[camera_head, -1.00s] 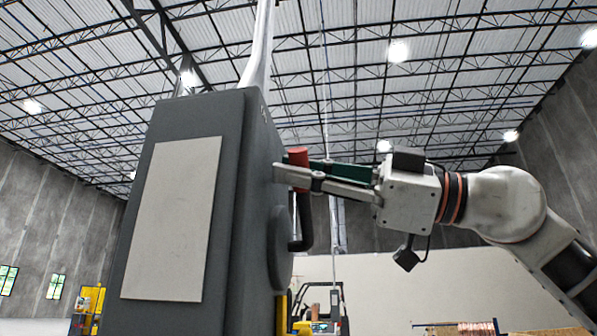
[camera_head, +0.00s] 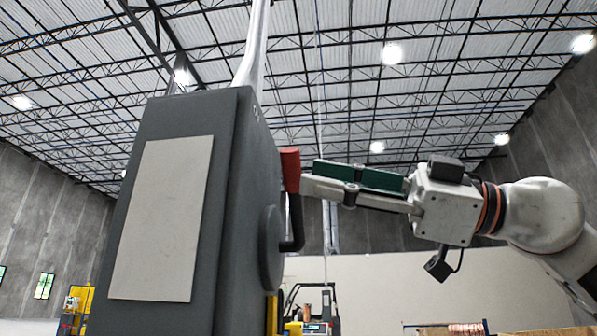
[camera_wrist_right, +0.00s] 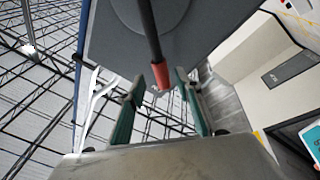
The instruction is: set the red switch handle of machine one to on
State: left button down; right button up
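The grey machine box (camera_head: 222,130) with a pale front panel stands left of centre in the head view. Its switch has a round disc (camera_head: 271,248) on the right side, a black bar, and a red handle (camera_head: 290,169) pointing up. My right gripper (camera_head: 309,183) is just right of the red handle, its fingers pointing at it. In the right wrist view the green-padded fingers (camera_wrist_right: 159,78) are apart, with the red handle end (camera_wrist_right: 160,74) showing between their tips with gaps at both sides. The gripper looks open and empty. My left gripper is not in view.
A pale pipe (camera_head: 254,48) rises from the machine's top. A forklift (camera_head: 310,308) stands far behind, low in the head view. A pale wall (camera_head: 400,285) and grey walls lie in the background. The space right of the machine is free around my right arm.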

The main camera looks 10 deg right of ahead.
jog(key=v, duration=0.7)
jog(key=shift+a, duration=0.1)
